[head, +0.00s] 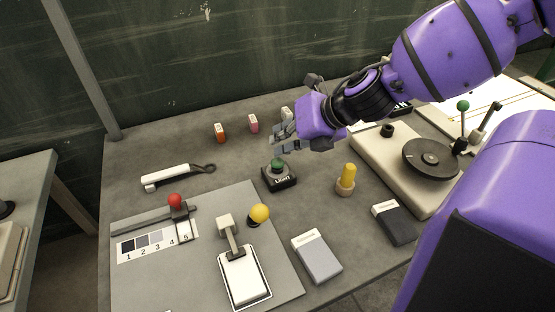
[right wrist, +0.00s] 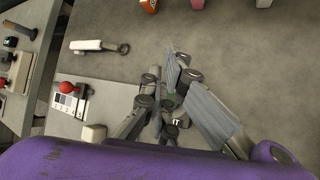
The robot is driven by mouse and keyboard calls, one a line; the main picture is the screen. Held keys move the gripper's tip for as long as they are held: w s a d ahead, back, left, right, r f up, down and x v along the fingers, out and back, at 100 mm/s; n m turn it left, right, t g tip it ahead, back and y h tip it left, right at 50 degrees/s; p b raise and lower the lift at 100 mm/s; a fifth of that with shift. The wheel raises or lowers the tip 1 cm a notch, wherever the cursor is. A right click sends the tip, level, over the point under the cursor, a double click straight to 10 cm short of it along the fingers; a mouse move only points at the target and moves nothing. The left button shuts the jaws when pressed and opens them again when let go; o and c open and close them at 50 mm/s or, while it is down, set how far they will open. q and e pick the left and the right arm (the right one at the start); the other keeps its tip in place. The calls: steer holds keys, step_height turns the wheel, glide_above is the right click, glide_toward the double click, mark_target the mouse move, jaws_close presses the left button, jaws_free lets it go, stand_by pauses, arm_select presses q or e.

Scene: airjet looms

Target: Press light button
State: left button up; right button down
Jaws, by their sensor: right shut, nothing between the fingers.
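The light button (head: 280,180) is a small black box labelled "LIGHT" with a round green cap on top. It stands near the middle of the grey table. My right gripper (head: 280,143) is shut and empty, with its fingers hanging just above and slightly behind the green cap in the head view. I cannot tell whether the fingertips touch it. In the right wrist view the fingers (right wrist: 160,110) largely cover the button, with a bit of green and part of its label (right wrist: 177,123) showing between them. My left gripper is not in view.
A yellow peg (head: 347,178) stands right of the button, a yellow-knobbed lever (head: 259,213) in front. A slider with a red knob (head: 175,201) and a white-handled tool (head: 165,178) lie left. Small orange (head: 220,132) and pink (head: 254,123) boxes stand behind. A turntable device (head: 431,158) is right.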

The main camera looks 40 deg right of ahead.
stand_by(0.8)
steer(key=shift+f, duration=0.15)
steer(key=shift+f, duration=0.3)
steer(key=shift+f+b, duration=0.45)
steer(key=shift+f, duration=0.1)
stand_by(0.5)
steer(key=shift+r, duration=0.1)
steer(key=shift+r+p, duration=0.5)
steer(key=shift+r, duration=0.45)
